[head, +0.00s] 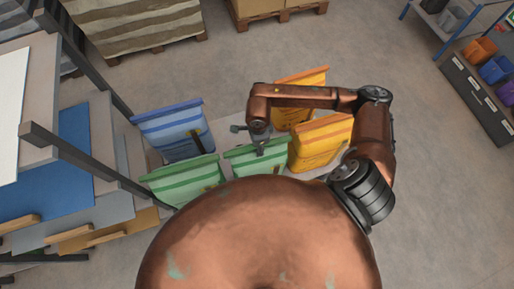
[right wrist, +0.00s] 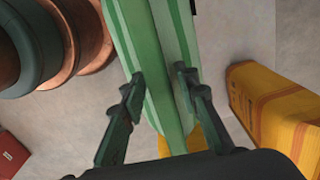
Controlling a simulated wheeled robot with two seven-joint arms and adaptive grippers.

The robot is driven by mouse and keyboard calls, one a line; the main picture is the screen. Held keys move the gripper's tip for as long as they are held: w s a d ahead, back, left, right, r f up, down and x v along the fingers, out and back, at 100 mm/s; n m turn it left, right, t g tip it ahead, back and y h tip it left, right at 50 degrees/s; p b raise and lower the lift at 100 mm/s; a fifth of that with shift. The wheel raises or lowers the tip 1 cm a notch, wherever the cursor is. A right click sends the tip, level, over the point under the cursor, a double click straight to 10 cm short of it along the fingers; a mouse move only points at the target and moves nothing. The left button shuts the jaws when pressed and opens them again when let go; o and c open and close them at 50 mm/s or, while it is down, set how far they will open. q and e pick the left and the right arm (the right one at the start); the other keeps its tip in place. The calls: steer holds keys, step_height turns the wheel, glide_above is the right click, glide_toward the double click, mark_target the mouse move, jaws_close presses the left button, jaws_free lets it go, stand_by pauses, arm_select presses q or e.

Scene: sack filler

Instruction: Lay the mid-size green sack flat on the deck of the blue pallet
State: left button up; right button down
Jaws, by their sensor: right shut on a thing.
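My right gripper (head: 260,146) is shut on the top edge of a green sack (head: 250,162), which hangs upright in front of my body. In the right wrist view the fingers of the right gripper (right wrist: 161,88) lie on both sides of the green sack (right wrist: 158,45). A second green sack (head: 180,182) stands to the left of it in the head view. I cannot tell for sure which green sack is the mid-size one. I cannot make out a blue pallet. My left gripper is not in view.
A blue sack (head: 170,132) and two orange sacks (head: 299,100) (head: 322,142) stand close around the held sack. A rack with boards (head: 75,150) is at the left. Wooden pallets (head: 268,17) lie at the back. The floor (head: 425,190) on the right is clear.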

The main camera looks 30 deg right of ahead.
steer(key=shift+r, duration=0.1)
stand_by(0.3)
steer(key=shift+r+p, duration=1.5)
steer(key=shift+r, duration=1.15)
steer(key=shift+w, duration=0.1)
